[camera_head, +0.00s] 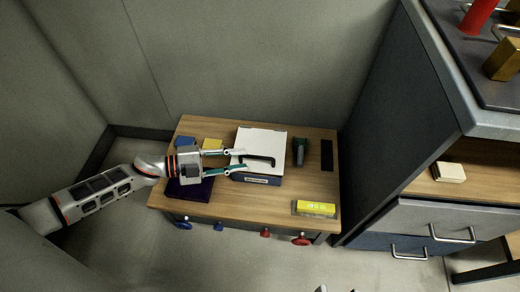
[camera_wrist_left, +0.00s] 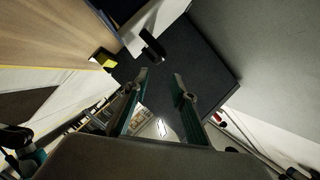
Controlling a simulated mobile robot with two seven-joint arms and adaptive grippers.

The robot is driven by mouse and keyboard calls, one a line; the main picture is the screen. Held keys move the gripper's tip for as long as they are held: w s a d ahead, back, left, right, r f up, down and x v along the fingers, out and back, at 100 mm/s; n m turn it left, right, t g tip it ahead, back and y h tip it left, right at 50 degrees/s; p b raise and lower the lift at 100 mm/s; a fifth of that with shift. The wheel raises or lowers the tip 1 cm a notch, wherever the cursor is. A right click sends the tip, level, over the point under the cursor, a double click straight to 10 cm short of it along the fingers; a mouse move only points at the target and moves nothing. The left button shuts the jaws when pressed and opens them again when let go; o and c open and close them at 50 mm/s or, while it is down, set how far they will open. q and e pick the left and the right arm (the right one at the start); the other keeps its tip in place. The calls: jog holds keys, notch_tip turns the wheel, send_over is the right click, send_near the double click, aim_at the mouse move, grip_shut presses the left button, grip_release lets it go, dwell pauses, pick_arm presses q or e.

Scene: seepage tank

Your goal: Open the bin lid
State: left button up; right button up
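The bin (camera_head: 257,180) is a blue box with a white lid (camera_head: 262,137) on the wooden table. The lid looks closed and carries a black bar handle (camera_head: 258,159). My left gripper (camera_head: 242,160) comes in from the left with its fingers apart, one each side of the handle's left end in the picture; I cannot tell whether they touch it. In the left wrist view the gripper (camera_wrist_left: 160,78) is open and empty, with the black handle (camera_wrist_left: 152,45) just beyond the fingertips. Only small pale tips, perhaps of my right gripper, show at the head view's bottom edge.
On the table (camera_head: 230,210) are a green-black tool (camera_head: 299,150), a black strip (camera_head: 326,155), a yellow box (camera_head: 316,208), a yellow block (camera_head: 212,144) and a dark purple item (camera_head: 190,190). A grey cabinet (camera_head: 440,217) stands close on the right. A wall is behind.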

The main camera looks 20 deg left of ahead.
aim_at(256, 158)
pick_arm(q)
jog(key=shift+w+a+f+m+g, duration=0.3)
jog(key=shift+a+f, duration=0.2)
jog(key=shift+f, duration=0.25)
jog(key=shift+w+d, duration=0.2)
jog(key=shift+w, duration=0.05)
jog(key=b+x, duration=0.1)
jog(key=x, duration=0.4)
jog(key=shift+w+d+b, duration=0.2)
jog(key=shift+d+b, duration=0.1)
jog(key=shift+d, duration=0.05)
jog(key=shift+w+d+f, duration=0.1)
jog(key=shift+w+d, duration=0.25)
jog(key=shift+d, duration=0.1)
pick_arm(e)
jog(key=shift+s+a+f+m, duration=0.15)
jog(key=shift+a+m, duration=0.85)
jog(key=shift+a, duration=0.05)
pick_arm(q)
grip_shut()
